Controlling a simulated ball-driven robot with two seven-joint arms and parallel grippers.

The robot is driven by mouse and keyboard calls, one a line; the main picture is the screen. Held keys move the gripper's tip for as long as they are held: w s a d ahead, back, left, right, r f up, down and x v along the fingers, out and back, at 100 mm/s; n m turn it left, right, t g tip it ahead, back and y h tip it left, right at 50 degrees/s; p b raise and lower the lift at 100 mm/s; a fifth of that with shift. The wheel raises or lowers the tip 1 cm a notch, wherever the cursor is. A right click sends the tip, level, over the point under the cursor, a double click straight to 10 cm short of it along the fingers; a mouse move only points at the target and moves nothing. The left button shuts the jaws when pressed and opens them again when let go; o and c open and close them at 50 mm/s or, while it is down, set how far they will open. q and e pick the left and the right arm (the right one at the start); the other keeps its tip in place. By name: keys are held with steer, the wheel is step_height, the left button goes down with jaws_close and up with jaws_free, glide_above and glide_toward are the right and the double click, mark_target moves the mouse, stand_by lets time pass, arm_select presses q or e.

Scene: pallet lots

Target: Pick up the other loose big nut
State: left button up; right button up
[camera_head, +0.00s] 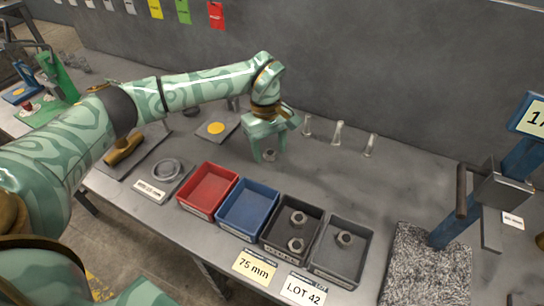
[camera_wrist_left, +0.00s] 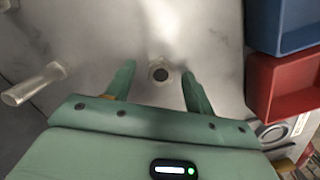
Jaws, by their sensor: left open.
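A loose big nut (camera_head: 270,156) lies on the grey bench below my left gripper (camera_head: 269,150). In the left wrist view the nut (camera_wrist_left: 160,74) shows as a pale ring with a dark hole, between the two fingertips (camera_wrist_left: 158,76). The gripper is open, pointing down, with a gap on both sides of the nut. Two more nuts (camera_head: 298,217) sit in the black bin (camera_head: 272,238), and one nut (camera_head: 344,238) sits in the dark grey bin (camera_head: 362,254). My right gripper is not in view.
A red bin (camera_head: 191,207) and a blue bin (camera_head: 231,226) stand in front of the gripper and look empty. Several clear upright pieces (camera_head: 338,133) stand behind to the right. A grey ring (camera_head: 166,168) lies at left.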

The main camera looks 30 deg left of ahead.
arm_select(q)
steer(key=shift+s, duration=0.1)
steer(key=c, duration=1.1)
